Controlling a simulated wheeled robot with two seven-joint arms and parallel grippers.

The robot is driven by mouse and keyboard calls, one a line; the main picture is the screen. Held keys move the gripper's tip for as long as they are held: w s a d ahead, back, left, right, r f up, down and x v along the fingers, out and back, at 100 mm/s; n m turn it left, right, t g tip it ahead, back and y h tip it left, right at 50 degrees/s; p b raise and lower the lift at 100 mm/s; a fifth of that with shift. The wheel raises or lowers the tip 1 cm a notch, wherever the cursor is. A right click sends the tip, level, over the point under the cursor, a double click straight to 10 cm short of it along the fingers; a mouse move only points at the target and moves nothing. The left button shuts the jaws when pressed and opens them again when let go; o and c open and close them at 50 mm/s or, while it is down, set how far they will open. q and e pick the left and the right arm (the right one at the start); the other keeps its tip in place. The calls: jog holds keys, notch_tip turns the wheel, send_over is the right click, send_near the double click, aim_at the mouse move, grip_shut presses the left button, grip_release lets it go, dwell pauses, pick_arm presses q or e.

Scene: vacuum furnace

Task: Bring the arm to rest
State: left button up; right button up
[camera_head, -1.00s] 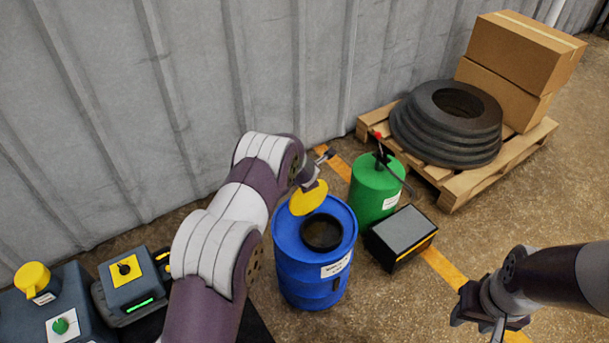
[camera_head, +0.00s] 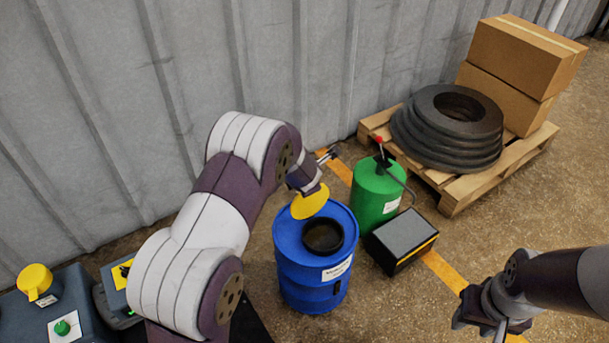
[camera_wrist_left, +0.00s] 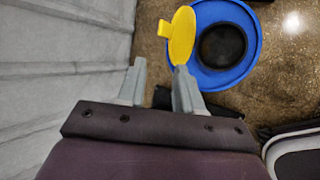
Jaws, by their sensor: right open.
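My left arm comes in from the left, and its gripper (camera_head: 326,158) is just behind the blue drum's raised yellow lid (camera_head: 310,202) in the head view. In the left wrist view the left gripper's two fingers (camera_wrist_left: 160,85) are apart with nothing between them. The yellow lid (camera_wrist_left: 183,36) stands up at the drum's rim beyond the right-hand finger; I cannot tell whether they touch. The blue drum (camera_head: 312,280) has a dark round opening. My right gripper (camera_head: 479,318) is open and empty above the floor at lower right.
A green canister (camera_head: 374,190) and a dark box (camera_head: 402,236) stand right of the drum. A pallet (camera_head: 470,188) with stacked dark rings (camera_head: 447,130) and cartons (camera_head: 525,58) is behind. A grey wall (camera_head: 110,120) runs along the left. Control boxes (camera_head: 85,310) sit at lower left.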

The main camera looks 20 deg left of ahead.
pick_arm(q)
jog(key=shift+s+d+r, duration=0.1)
jog(key=shift+s+r, duration=0.35)
jog(key=shift+r, duration=0.05)
